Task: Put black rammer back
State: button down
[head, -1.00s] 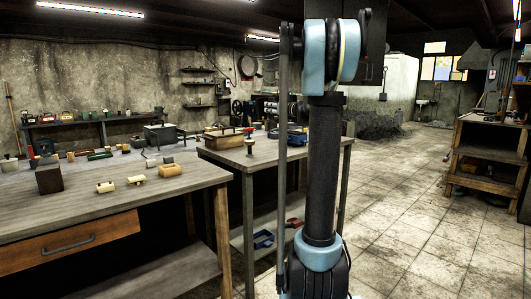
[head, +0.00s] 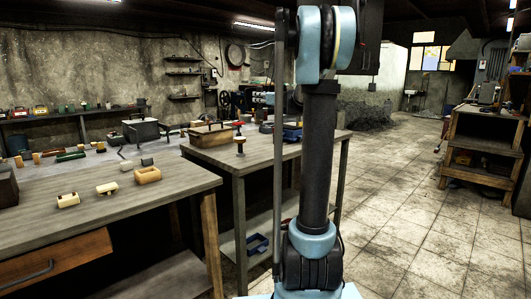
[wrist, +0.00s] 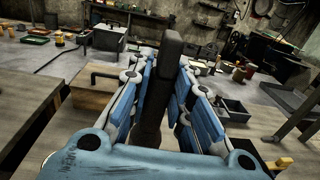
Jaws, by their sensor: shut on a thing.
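In the wrist view my gripper (wrist: 167,60) is shut on the black rammer (wrist: 170,46). The rammer is a dark block-like head on a dark shaft, standing roughly upright between the blue finger pads. Its lower part runs down between the fingers, and its far end is hidden. In the head view my arm rises in the middle of the picture, and neither my gripper nor the rammer shows there. In the wrist view, the held rammer appears in front of a wooden box and the benches.
A nearer bench (head: 110,215) on the left bears small wooden pieces. Shelving (head: 478,175) stands at right. The tiled floor between is clear.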

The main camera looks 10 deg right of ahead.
jog(key=w+d+f, duration=0.2)
jog(key=d+f, duration=0.1)
jog(key=f, duration=1.3)
jog(key=shift+d+f+n+y, duration=0.2)
jog(key=shift+n+y, duration=0.1)
jog(key=shift+y, duration=0.1)
jog(key=c, duration=1.5)
grip_release()
jog(key=shift+f, duration=0.1)
jog(key=shift+o, duration=0.2)
